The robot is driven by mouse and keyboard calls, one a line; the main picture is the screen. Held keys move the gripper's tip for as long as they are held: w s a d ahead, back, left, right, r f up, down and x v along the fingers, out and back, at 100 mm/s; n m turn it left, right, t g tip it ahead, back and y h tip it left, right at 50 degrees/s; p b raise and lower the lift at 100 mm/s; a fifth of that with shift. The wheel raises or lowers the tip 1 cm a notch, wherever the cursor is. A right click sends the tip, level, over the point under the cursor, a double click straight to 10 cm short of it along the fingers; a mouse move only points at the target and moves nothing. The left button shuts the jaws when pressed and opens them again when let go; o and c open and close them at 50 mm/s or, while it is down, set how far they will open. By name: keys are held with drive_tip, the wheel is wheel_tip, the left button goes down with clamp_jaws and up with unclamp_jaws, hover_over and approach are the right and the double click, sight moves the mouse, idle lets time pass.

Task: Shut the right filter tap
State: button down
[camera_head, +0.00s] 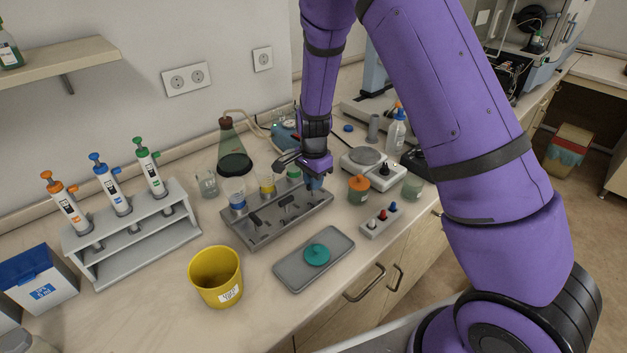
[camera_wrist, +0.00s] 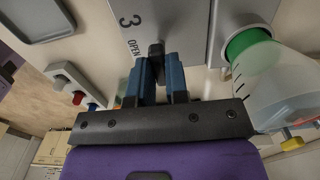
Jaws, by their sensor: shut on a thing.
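The grey filter manifold (camera_head: 265,228) stands on the bench, with a row of black tap handles along its front. The left tap (camera_head: 257,221) and middle tap (camera_head: 287,203) show in the head view. My gripper (camera_head: 314,183) is at the manifold's right end and hides the right tap there. In the wrist view, my gripper's blue fingers (camera_wrist: 161,74) are shut on the dark handle of the right tap (camera_wrist: 156,48), beside the printed "3" and "OPEN". The handle's exact angle is hard to tell. The green-ringed filter cup (camera_wrist: 272,82) is close beside the fingers.
A grey tray (camera_head: 292,280) with a teal disc, a yellow bin (camera_head: 215,278) and a switch block (camera_head: 380,221) are in front. An orange-lidded jar (camera_head: 358,190) stands to the right.

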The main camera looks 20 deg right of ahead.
idle(0.3)
drive_tip(key=c, duration=1.1)
unclamp_jaws()
drive_tip(key=shift+r, duration=0.15)
wheel_tip(320, 180, up, 11)
drive_tip(key=shift+f, duration=0.2)
drive_tip(key=shift+r, duration=4)
